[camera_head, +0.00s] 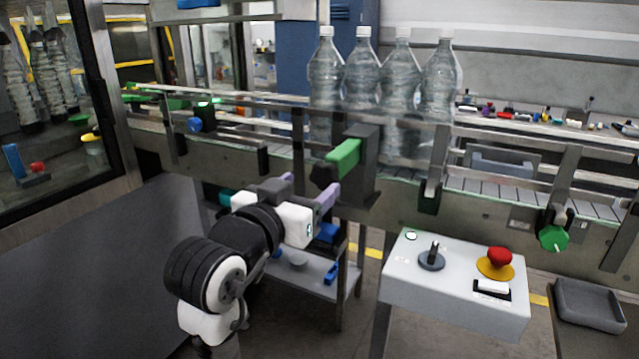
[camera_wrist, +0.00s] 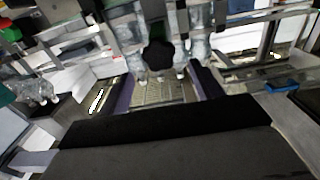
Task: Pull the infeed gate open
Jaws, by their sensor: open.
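The infeed gate appears to be the dark upright block (camera_head: 362,165) at the conveyor's near rail, with a green bar handle (camera_head: 343,157) on its left side. A black lobed knob (camera_head: 322,174) sits low on it. In the wrist view a black knob (camera_wrist: 158,53) shows ahead of the fingers. My gripper (camera_head: 310,186) is open and empty, just below and left of the handle, its two purple fingers spread apart. The fingers also show in the wrist view (camera_wrist: 165,90). I see no clear contact with the handle or knob.
Several clear bottles (camera_head: 383,75) stand on the conveyor behind the gate block. A control box (camera_head: 455,280) with a red button (camera_head: 499,257) stands at the lower right, beside a grey tray (camera_head: 588,305). A low shelf (camera_head: 310,275) lies under the conveyor. A glass guard is at left.

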